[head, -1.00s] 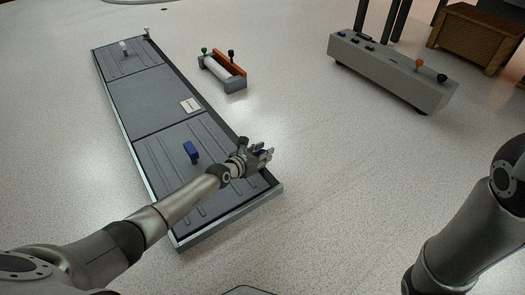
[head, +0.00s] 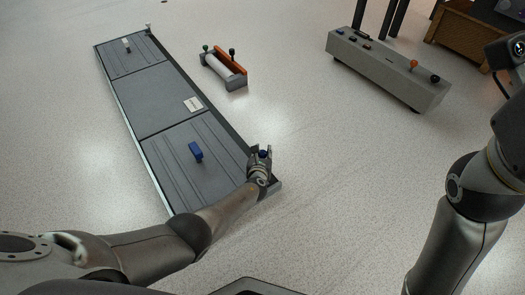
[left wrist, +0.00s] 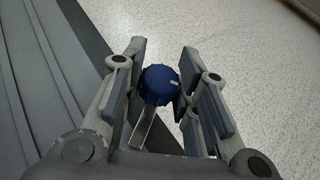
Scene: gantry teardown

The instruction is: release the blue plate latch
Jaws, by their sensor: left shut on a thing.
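The blue plate latch is a round blue knob with a white mark (left wrist: 158,86) on a short metal lever, at the near right corner of the long grey tray (head: 279,187). My left gripper (head: 262,152) is at that corner. In the left wrist view its fingers (left wrist: 162,55) stand on either side of the knob and are shut on it. The near grey plate (head: 180,172) lies in the tray with a blue block handle (head: 196,151) on top. My right arm shows at the right, but its gripper is out of view.
A small rack with an orange side (head: 231,61) and a white roller stands beyond the tray. A long grey console (head: 385,70) with coloured knobs is at the back right, near a wooden crate (head: 462,30). Open pale floor lies between them and the tray.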

